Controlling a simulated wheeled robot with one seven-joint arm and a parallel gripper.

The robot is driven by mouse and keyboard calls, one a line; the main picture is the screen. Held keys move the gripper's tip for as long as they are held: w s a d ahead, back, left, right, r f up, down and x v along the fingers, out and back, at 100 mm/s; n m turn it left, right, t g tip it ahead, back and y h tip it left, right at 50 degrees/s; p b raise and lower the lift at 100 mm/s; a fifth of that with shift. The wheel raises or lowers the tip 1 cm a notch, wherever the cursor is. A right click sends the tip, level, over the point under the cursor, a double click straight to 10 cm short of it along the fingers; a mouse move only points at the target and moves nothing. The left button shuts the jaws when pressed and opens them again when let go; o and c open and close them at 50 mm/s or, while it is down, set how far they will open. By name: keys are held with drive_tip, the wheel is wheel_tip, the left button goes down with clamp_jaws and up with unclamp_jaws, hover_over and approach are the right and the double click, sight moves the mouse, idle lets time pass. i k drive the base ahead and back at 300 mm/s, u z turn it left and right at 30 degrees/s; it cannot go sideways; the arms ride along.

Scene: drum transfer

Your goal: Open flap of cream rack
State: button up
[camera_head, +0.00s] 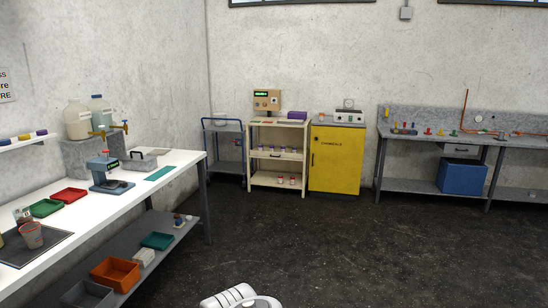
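The cream rack (252,160) stands upright against the back wall, left of the yellow cabinet. It has open shelf levels with small bottles and jars on them. A cream front panel (266,155) with a small dark spot, perhaps a handle, runs across its middle. I cannot tell for sure whether this panel is the flap; no panel hangs open. A white, rounded part of my arm (228,297) shows at the bottom edge, far from the rack. My gripper is not in view.
A tan device with a green display (267,99) and a purple box (297,115) sit on the rack. A blue-framed cart (224,126) stands left of it, a yellow cabinet (337,160) right. A white bench (135,188) runs along the left. The dark floor (330,245) between is clear.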

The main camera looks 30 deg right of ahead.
sight(252, 152)
drive_tip(key=z, duration=0.45)
drive_tip(key=k, duration=0.55)
drive_tip(key=z, duration=0.9)
drive_tip(key=i, duration=0.9)
drive_tip(key=z, duration=0.4)
drive_tip(key=i, duration=2.55)
drive_tip(key=z, duration=0.15)
drive_tip(key=i, duration=2.6)
drive_tip(key=u, duration=0.25)
drive_tip(key=i, duration=1.65)
drive_tip(key=u, duration=1.05)
drive_tip(key=i, duration=0.9)
drive_tip(key=u, duration=1.95)
drive_tip(key=i, duration=1.1)
drive_tip(key=u, duration=0.5)
